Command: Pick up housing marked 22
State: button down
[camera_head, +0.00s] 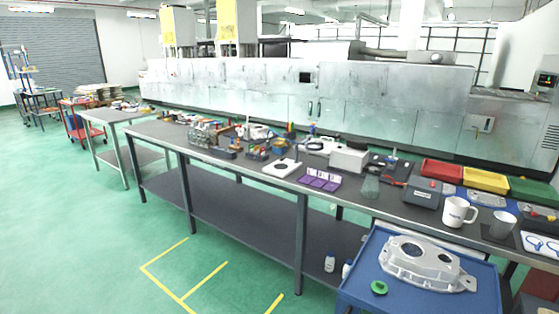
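A large silvery cast housing (425,262) lies on the blue cart top (362,292) at the lower right. It has a flange with lugs and a dark oval opening. No number 22 can be read on it from here. A grey metal part (487,198) lies on the bench behind the white mug; it is too small to tell whether it carries a mark. My gripper is not in view.
The long dark bench (240,168) behind holds a white mug (459,212), a grey cup (502,225), red (442,171), yellow (486,179) and green bins, and several tools. The green floor (90,240) at left is clear.

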aim_at(417, 263)
jog(key=i+j+u, duration=0.2)
jog(key=i, duration=0.3)
jog(key=i+j+u, duration=0.2)
jog(key=i+j, duration=0.15)
jog(key=i, duration=0.2)
